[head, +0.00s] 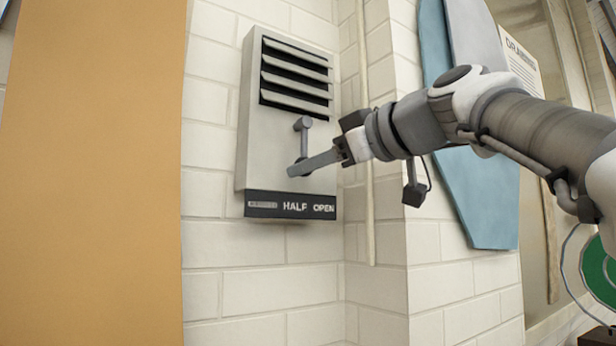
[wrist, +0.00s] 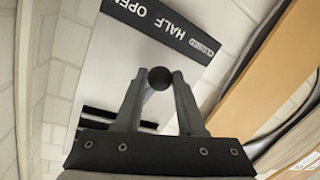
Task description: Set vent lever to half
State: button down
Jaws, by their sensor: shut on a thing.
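The vent (head: 240,140) is a pale grey box on the white brick wall, with slanted louvre slats (head: 296,75) in its upper half. Its lever (head: 303,141) hangs down from a round grey hub below the slats. A dark strip (head: 262,205) along the bottom reads HALF and OPEN, with a smaller word at left; it also shows in the wrist view (wrist: 170,28). My gripper (head: 300,168) crosses the lever's lower part and hides its end. In the wrist view my fingertips (wrist: 159,80) are shut on the lever's dark round knob (wrist: 159,77). The lever's exact setting is unclear.
An orange-tan panel (head: 90,170) stands at the left. A thin pale pipe (head: 366,215) runs down the wall right of the vent. Blue boards (head: 480,200) hang on the wall behind my arm. The wall below the vent is clear.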

jog(key=shift+w+d+n, duration=0.15)
jog(key=shift+d+n, duration=0.1)
jog(key=shift+n, duration=0.15)
jog(key=c, duration=0.5)
grip_release()
jog(key=v, duration=1.7)
jog(key=shift+d+r, duration=0.15)
